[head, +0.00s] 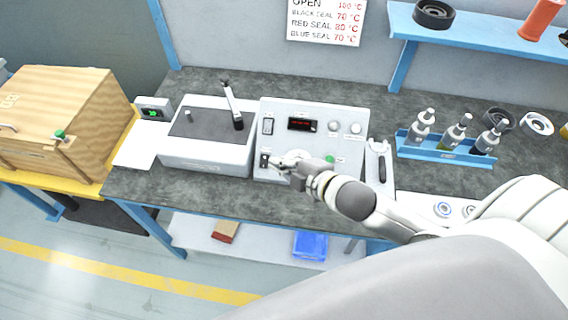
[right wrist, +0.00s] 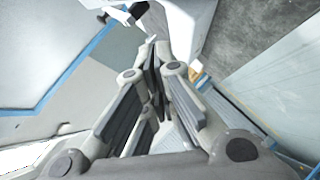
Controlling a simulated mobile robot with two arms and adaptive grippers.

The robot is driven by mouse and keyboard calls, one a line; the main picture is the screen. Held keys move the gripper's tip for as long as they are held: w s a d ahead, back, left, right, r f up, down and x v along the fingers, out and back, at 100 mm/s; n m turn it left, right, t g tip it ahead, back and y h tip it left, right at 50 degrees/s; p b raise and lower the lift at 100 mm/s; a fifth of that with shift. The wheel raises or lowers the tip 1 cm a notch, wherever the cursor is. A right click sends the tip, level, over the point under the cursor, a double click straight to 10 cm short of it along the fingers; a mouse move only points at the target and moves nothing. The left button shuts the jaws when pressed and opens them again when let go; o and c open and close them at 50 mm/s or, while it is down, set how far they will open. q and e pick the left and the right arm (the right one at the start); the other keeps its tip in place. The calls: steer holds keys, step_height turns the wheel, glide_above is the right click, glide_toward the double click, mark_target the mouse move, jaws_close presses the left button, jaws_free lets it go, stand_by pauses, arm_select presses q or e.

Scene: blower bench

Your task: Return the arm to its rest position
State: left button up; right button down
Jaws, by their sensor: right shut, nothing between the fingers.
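My right gripper (head: 274,162) is in front of the grey control panel (head: 285,110) in the head view, at the panel's lower left by a small black switch (head: 264,160). I cannot tell whether it touches the panel. Its fingers are shut and empty, and they also show in the right wrist view (right wrist: 155,80). My right arm reaches in from the lower right and hides part of the panel's lower edge and the bench front. My left gripper is not in the head view.
A grey box with a lever (head: 232,105) stands left of the panel. A wooden crate (head: 60,115) is at the far left. A blue rack with bottles (head: 445,153) stands right. A blue shelf (head: 475,32) juts out above the bench (head: 130,185).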

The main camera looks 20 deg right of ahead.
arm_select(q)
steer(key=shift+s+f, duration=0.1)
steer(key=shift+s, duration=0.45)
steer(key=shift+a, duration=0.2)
